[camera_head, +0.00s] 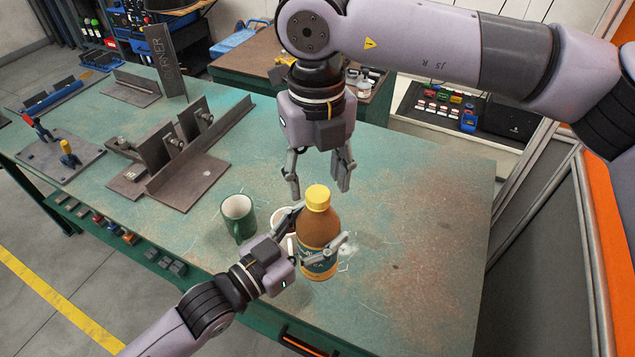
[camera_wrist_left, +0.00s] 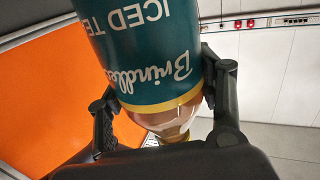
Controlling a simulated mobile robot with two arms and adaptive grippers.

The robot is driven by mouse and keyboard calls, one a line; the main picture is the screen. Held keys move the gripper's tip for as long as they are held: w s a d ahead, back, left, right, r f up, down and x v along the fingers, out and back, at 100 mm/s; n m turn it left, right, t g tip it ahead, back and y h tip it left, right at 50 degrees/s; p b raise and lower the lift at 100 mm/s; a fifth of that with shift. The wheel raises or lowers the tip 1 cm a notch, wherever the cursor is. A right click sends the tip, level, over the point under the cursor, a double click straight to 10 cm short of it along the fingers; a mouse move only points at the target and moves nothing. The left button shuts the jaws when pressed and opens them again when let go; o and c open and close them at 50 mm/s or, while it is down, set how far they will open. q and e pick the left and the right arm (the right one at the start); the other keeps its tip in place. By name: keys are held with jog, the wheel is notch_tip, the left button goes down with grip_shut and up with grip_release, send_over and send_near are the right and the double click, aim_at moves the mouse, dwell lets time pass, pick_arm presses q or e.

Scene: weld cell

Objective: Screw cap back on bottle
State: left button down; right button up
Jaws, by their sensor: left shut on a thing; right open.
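A brown bottle (camera_head: 319,228) with a teal label stands upright near the front of the green workbench (camera_head: 440,190). A yellow cap (camera_head: 317,197) sits on its top; I cannot tell whether it is screwed tight. My left gripper (camera_head: 320,226) is shut around the bottle's body from the left. In the left wrist view the bottle (camera_wrist_left: 145,45) appears upside down between the fingers, its label reading "ICED TE". My right gripper (camera_head: 319,189) points down, open, with its fingers apart above and behind the cap. It seems to hold nothing.
A green mug (camera_head: 238,215) stands left of the bottle. A white round item (camera_head: 281,218) is partly hidden behind my left gripper. Steel angle fixtures (camera_head: 185,155) and a clamp plate (camera_head: 60,157) occupy the bench's left side. The right side of the bench is clear.

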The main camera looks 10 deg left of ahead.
notch_tip(320, 180, up, 2)
jog(key=shift+s+r, duration=0.1)
jog(key=shift+r, duration=0.05)
jog(key=shift+c, duration=0.3)
jog(key=n, duration=0.2)
jog(key=r+n, duration=0.1)
jog(key=n, duration=0.1)
jog(key=shift+n, duration=0.4)
jog(key=n, duration=0.3)
jog(key=shift+r+n, duration=0.35)
jog(key=shift+n, duration=0.05)
jog(key=n, duration=0.2)
jog(key=r+n, duration=0.1)
jog(key=n, duration=0.5)
jog(key=shift+r+n, duration=0.35)
jog(key=shift+n, duration=0.05)
jog(key=shift+f, duration=0.1)
